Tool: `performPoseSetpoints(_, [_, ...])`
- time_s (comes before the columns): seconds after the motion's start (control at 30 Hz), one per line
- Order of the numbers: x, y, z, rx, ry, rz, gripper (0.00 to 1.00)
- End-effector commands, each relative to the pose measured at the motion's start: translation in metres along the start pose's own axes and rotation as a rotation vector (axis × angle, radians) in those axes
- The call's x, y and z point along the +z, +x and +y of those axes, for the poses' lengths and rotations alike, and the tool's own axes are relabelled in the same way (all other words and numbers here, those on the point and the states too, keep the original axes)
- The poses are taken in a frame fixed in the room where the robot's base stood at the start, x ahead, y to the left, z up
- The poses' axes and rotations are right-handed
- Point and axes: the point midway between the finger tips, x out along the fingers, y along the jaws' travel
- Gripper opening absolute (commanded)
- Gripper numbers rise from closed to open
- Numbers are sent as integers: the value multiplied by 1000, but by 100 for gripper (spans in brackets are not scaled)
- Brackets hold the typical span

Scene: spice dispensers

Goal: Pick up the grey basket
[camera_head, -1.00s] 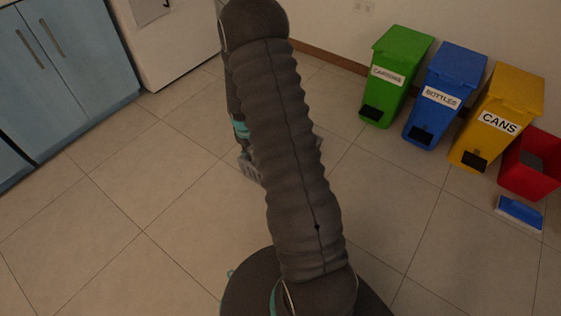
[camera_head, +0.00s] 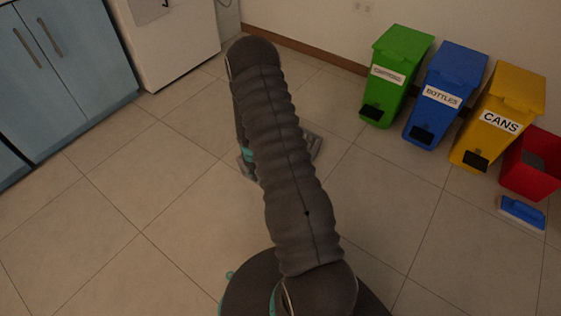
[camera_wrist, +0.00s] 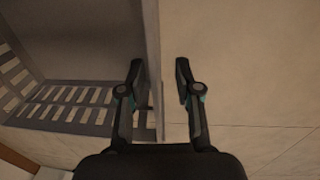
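The grey basket (camera_wrist: 72,114) with slatted openings fills the left of the wrist view, with one long wall running up the picture. My gripper (camera_wrist: 160,78) is open and empty. Its left finger is on the basket's inner side and its right finger is outside, over the floor, so the basket's wall edge lies between them. I cannot tell whether either finger touches the wall. In the head view, my arm hides most of the basket; a grey piece that looks like it (camera_head: 313,146) shows to the right of the arm.
Green (camera_head: 396,75), blue (camera_head: 446,92) and yellow (camera_head: 499,115) bins stand along the wall at right. A red bin (camera_head: 532,165) and a blue-and-white object (camera_head: 522,212) are beside them. Blue cabinets (camera_head: 60,75) and a white appliance (camera_head: 172,40) stand at left. The tiled floor between is clear.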

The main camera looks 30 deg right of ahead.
Motion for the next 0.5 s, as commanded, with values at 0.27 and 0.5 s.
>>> performPoseSetpoints(0.27, [0,39,4,-1,-1,-1,33])
performPoseSetpoints(0.5, [-1,49,4,0,1,0,33])
